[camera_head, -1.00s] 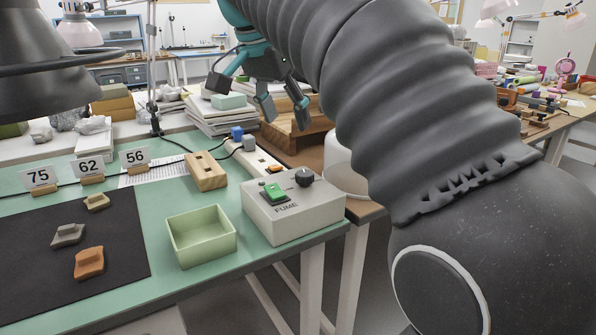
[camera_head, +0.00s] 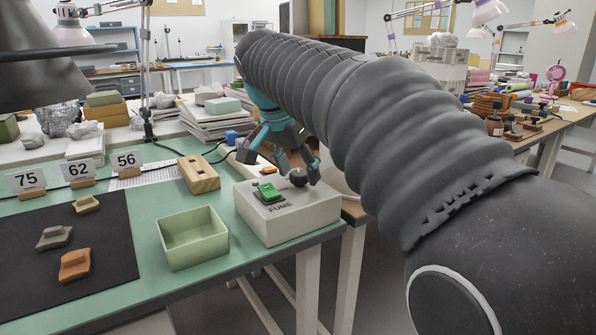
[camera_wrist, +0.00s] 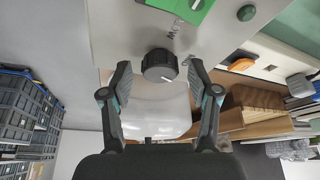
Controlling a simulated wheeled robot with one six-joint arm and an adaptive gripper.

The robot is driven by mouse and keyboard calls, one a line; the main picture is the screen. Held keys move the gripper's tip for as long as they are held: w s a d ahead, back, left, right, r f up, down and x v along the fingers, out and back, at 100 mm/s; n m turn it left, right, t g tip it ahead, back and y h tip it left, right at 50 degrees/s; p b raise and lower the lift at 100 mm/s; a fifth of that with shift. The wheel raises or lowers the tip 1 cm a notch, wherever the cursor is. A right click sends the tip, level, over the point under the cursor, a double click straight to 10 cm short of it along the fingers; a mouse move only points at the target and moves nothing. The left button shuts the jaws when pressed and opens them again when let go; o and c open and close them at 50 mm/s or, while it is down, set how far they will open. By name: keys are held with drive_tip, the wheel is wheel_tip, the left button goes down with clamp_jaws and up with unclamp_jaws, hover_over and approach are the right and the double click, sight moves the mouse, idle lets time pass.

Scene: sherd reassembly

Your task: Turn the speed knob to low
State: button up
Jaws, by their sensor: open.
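The speed knob (camera_head: 298,177) is a round black dial on top of the grey-white FUME box (camera_head: 300,222), right of a green switch (camera_head: 268,194). My gripper (camera_head: 297,168) is open, pointing down just above and behind the knob. In the wrist view, the black knob (camera_wrist: 159,65) with a white pointer mark lies between the two fingertips of my gripper (camera_wrist: 157,78), with a gap on both sides. I cannot tell whether the fingers are down at the knob's height. The dial lettering beside it is too small to read fully.
A pale green open tray (camera_head: 192,240) stands left of the box. A wooden block with slots (camera_head: 199,174) is behind the tray. A black mat (camera_head: 75,250) holds several sherds by number cards. An orange-switched power strip (camera_head: 262,171) lies behind the box. The table's front edge is close.

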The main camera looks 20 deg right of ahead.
drive_tip(key=c, duration=1.2)
drive_tip(key=shift+o, duration=0.3)
drive_tip(key=shift+n, duration=0.4)
drive_tip(key=n, duration=0.2)
drive_tip(key=n+t+y+p, duration=0.1)
drive_tip(key=n, duration=0.1)
drive_tip(key=shift+d+n+y, duration=0.15)
drive_tip(key=shift+n+y, duration=0.15)
drive_tip(key=n+y+p, duration=0.1)
drive_tip(key=n, duration=0.2)
drive_tip(key=n+y+p, duration=0.1)
drive_tip(key=n, duration=0.2)
drive_tip(key=shift+d+t, duration=0.15)
drive_tip(key=shift+t, duration=0.25)
drive_tip(key=n+y, duration=0.1)
drive_tip(key=n, duration=0.2)
drive_tip(key=n+y+p, duration=0.1)
drive_tip(key=n, duration=0.1)
drive_tip(key=shift+d+n+g+y, duration=0.1)
drive_tip(key=shift+n+g+y, duration=0.2)
drive_tip(key=shift+n+g, duration=0.1)
drive_tip(key=n+p, duration=0.1)
drive_tip(key=n, duration=0.1)
drive_tip(key=n+g+y, duration=0.1)
drive_tip(key=n, duration=0.2)
drive_tip(key=shift+w+g+p, duration=0.1)
drive_tip(key=shift+g+p, duration=0.2)
drive_tip(key=shift+p, duration=0.1)
drive_tip(key=shift+n, duration=0.4)
